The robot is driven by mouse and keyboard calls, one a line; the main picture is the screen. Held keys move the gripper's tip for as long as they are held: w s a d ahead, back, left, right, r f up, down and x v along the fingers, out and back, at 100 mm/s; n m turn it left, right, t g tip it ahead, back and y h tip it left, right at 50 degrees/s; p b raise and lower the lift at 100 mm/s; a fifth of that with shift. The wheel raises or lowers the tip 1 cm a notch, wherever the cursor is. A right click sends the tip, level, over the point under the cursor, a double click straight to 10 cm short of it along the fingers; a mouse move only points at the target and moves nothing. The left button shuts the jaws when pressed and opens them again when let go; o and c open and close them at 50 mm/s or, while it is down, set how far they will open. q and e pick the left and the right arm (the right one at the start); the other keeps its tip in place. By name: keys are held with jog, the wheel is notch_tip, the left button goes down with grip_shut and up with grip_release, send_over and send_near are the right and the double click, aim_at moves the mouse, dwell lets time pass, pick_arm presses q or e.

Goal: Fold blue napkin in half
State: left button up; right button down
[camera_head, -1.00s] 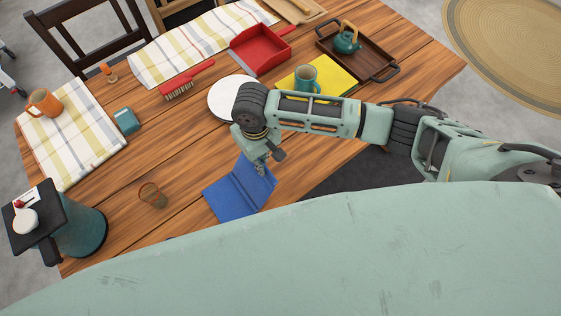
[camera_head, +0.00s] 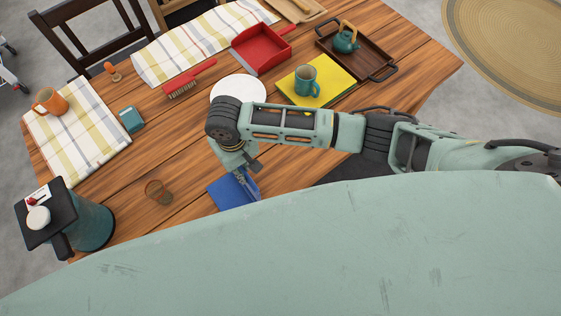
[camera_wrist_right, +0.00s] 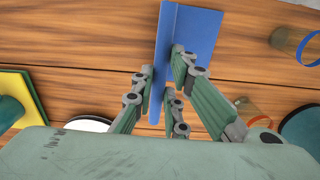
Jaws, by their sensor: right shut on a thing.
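The blue napkin (camera_head: 228,194) lies near the front edge of the wooden table, its lower part cut off by my own body in the head view. My right gripper (camera_head: 247,181) is over its right side, shut on it. In the right wrist view, the napkin (camera_wrist_right: 199,38) has a flat part and a narrow raised flap along its left side. The right gripper (camera_wrist_right: 165,82) pinches the napkin there; the exact grip is partly hidden by the fingers. My left gripper is in neither view.
An amber glass (camera_head: 158,192) stands left of the napkin, with a dark-lidded teal container (camera_head: 88,222) farther left. A white plate (camera_head: 238,87), a yellow napkin (camera_head: 336,82) and a teal mug (camera_head: 307,81) lie beyond my right arm. Bare wood surrounds the glass.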

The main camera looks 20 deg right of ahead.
jog(key=shift+d+f, duration=0.1)
jog(key=shift+d, duration=0.1)
jog(key=a, duration=0.1)
jog(key=s+a, duration=0.1)
jog(key=a, duration=0.2)
jog(key=shift+s+a+f, duration=0.3)
jog(key=shift+a+f, duration=0.05)
jog(key=shift+a, duration=0.05)
jog(key=a+f, duration=0.1)
jog(key=s+a+b, duration=0.1)
jog(key=a, duration=0.1)
jog(key=a+f, duration=0.1)
jog(key=shift+s+a+f, duration=0.15)
jog(key=shift+s+f, duration=0.05)
jog(key=shift+f, duration=0.1)
